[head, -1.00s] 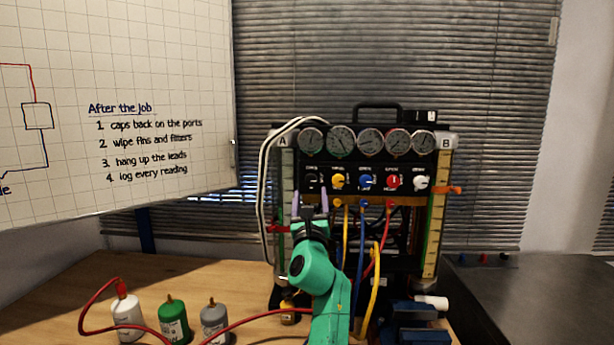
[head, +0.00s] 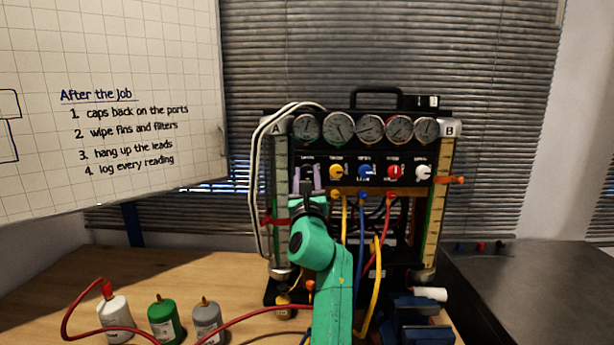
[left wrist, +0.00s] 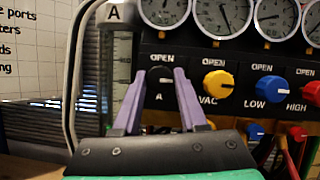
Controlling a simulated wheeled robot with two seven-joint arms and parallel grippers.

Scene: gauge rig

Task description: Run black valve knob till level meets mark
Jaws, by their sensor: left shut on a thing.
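The black valve knob (left wrist: 160,89), with a white pointer line, is at the left end of the rig's knob row, under an OPEN label. My left gripper (head: 306,172) is shut on it, a lilac finger on each side. The gripper also shows in the left wrist view (left wrist: 159,76). My right gripper is not in view.
Yellow (head: 337,172), blue (head: 365,172), red (head: 394,172) and white (head: 422,172) knobs sit to the right, below several gauges (head: 370,129). Tube B (head: 437,215) has an orange marker (head: 455,180). Hoses hang below. White, green and grey bottles (head: 207,318) stand front left.

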